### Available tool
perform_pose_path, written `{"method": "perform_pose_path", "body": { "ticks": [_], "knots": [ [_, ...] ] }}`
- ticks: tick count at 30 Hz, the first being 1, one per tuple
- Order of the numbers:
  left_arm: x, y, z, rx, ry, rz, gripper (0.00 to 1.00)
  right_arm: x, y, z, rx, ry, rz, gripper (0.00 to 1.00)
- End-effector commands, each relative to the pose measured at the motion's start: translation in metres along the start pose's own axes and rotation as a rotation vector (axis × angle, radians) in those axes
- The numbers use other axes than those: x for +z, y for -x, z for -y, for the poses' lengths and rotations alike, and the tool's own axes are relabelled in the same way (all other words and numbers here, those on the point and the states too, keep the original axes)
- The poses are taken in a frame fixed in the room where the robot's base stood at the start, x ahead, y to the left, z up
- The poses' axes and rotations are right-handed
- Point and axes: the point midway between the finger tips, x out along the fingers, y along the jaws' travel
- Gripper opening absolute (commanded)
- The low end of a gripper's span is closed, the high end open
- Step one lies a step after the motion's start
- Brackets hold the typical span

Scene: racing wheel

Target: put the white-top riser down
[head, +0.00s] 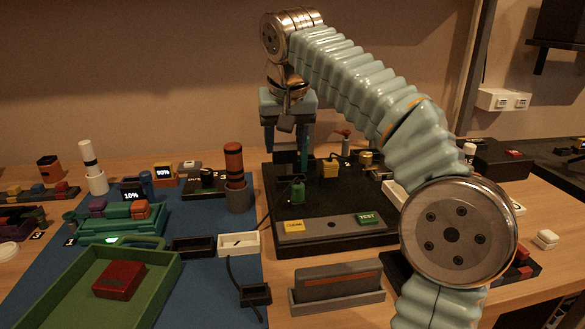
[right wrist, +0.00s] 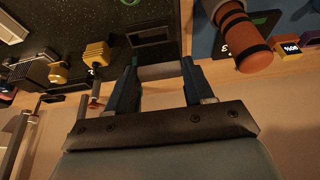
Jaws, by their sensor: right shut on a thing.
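My right gripper (head: 287,150) reaches down over the back left part of the black test board (head: 340,232). It is shut on a small piece, which I take to be the white-top riser. In the right wrist view its pale grey face (right wrist: 162,72) shows between the two dark blue fingers of my right gripper (right wrist: 160,82). In the head view the fingers and the dim light hide most of it. I cannot tell whether it touches the board. A dark rectangular recess (right wrist: 152,36) shows close by in the right wrist view. My left gripper is not in view.
An orange-brown cylinder in a grey holder (head: 235,175) stands just left of the board. A green piece (head: 298,190) and yellow parts (head: 330,167) stand near the gripper. A green tray (head: 160,290) holds a red box (head: 119,279). A grey rack (head: 338,287) lies in front.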

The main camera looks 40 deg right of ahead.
Motion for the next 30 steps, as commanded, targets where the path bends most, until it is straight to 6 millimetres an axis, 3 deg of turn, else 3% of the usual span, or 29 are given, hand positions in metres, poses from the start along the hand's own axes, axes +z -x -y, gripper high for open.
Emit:
{"method": "perform_pose_path", "body": {
  "ticks": [1, 9, 15, 27, 28, 30],
  "knots": [
    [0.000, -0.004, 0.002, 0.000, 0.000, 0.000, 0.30, -0.001, -0.012, -0.005, 0.002, -0.003, 0.001, 0.18],
    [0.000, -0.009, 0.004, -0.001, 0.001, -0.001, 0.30, -0.006, -0.038, -0.017, 0.002, -0.003, 0.001, 0.18],
    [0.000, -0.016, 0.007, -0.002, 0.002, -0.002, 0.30, 0.005, -0.064, -0.017, -0.001, -0.001, 0.000, 0.18],
    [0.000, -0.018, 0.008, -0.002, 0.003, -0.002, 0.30, 0.007, -0.069, -0.017, -0.001, 0.000, -0.001, 0.18],
    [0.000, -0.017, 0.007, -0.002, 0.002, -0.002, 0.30, 0.006, -0.068, -0.017, -0.001, 0.000, -0.001, 0.56],
    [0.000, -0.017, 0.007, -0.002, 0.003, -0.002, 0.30, 0.006, -0.068, -0.017, -0.001, -0.001, -0.001, 0.67]
  ]
}}
